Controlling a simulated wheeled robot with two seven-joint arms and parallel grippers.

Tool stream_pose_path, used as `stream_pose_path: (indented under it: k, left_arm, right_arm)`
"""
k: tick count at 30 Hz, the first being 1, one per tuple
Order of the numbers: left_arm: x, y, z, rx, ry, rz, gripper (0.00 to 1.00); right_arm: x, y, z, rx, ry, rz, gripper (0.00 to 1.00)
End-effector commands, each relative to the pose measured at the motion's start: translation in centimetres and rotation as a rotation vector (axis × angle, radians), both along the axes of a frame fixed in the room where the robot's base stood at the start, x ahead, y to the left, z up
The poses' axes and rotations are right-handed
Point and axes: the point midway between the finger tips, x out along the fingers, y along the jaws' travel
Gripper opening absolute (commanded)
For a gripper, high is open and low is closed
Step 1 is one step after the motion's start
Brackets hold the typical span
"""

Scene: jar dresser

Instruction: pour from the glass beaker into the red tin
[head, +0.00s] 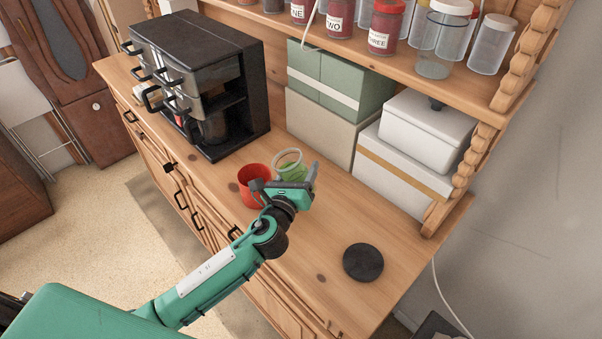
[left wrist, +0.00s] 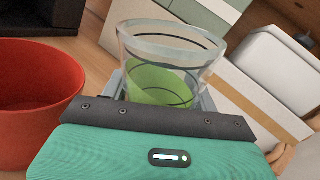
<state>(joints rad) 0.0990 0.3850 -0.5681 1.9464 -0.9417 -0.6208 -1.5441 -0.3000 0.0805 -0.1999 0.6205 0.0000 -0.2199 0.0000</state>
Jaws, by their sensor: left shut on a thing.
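The glass beaker (head: 289,161) is clear and holds green contents. It also shows in the left wrist view (left wrist: 172,50), with the green (left wrist: 160,87) low inside it. My left gripper (head: 294,180) is shut on the beaker and hides its lower part. I cannot tell whether the beaker touches the dresser top. The red tin (head: 250,186) stands open on the dresser top, just left of the beaker. It is large at the left of the left wrist view (left wrist: 38,120). The tin's inside floor is hidden. My right gripper is not in view.
A black coffee machine (head: 190,50) stands at the left back of the wooden dresser top (head: 320,240). Green (head: 345,75) and white (head: 400,165) boxes line the back, under a shelf of jars (head: 387,25). A black disc (head: 363,262) lies at the right front.

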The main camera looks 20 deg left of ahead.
Motion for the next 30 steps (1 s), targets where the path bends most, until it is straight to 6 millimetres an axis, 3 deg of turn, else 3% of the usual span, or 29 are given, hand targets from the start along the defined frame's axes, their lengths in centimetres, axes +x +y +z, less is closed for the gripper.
stream_pose_path:
  k: [27,30]
  left_arm:
    - [-0.1,1.7,4.4,-0.257,-0.016,-0.002,0.00]
    - [-0.1,1.7,3.8,-0.302,-0.020,-0.001,0.00]
  right_arm:
    - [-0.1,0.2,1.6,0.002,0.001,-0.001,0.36]
    - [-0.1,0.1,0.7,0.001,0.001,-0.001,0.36]
